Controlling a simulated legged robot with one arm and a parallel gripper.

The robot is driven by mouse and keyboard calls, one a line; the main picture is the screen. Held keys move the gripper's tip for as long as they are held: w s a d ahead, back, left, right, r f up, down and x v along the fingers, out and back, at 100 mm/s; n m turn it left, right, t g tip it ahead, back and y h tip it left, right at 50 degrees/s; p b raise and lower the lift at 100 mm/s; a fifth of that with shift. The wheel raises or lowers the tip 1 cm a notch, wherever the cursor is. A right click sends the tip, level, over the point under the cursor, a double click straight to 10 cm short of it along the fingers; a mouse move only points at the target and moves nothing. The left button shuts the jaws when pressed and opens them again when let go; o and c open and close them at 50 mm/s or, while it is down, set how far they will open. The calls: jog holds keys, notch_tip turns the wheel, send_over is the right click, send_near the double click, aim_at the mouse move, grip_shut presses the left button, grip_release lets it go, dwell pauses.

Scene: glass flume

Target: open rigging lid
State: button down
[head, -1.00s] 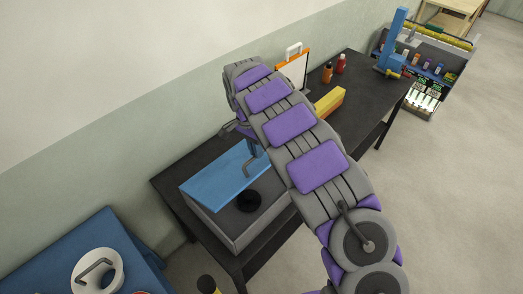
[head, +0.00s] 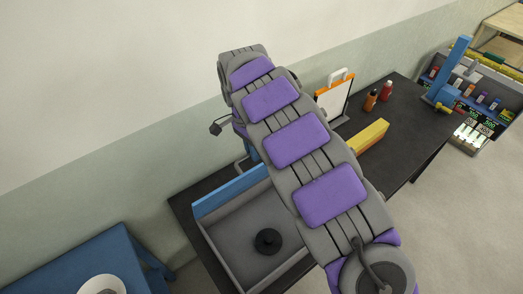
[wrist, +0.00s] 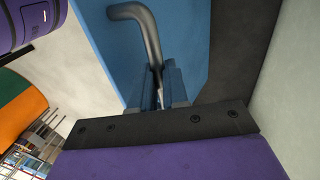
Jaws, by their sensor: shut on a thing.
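The rigging lid (head: 228,192) is a blue panel at the far side of a grey box (head: 233,232) on the black bench. It stands steeply raised, and the inside of the box shows. Its grey bent handle (head: 242,163) shows partly behind the panel and also in the wrist view (wrist: 146,30). In the wrist view my gripper (wrist: 160,82) is shut on the handle, close to the blue lid face (wrist: 95,45). In the head view my arm hides most of the gripper. A round black object (head: 267,241) lies in the box.
The wall (head: 120,140) runs close behind the bench (head: 402,130). A blue table (head: 85,258) is at lower left.

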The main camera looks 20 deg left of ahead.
jog(key=shift+a+f, duration=0.15)
jog(key=shift+a, duration=0.1)
jog(key=shift+w+d, duration=0.1)
jog(key=c, duration=1.1)
grip_release()
jog(key=shift+w, duration=0.1)
jog(key=shift+r, duration=0.2)
jog(key=p+v, duration=0.9)
jog(key=v, duration=0.8)
jog(key=shift+r, duration=0.1)
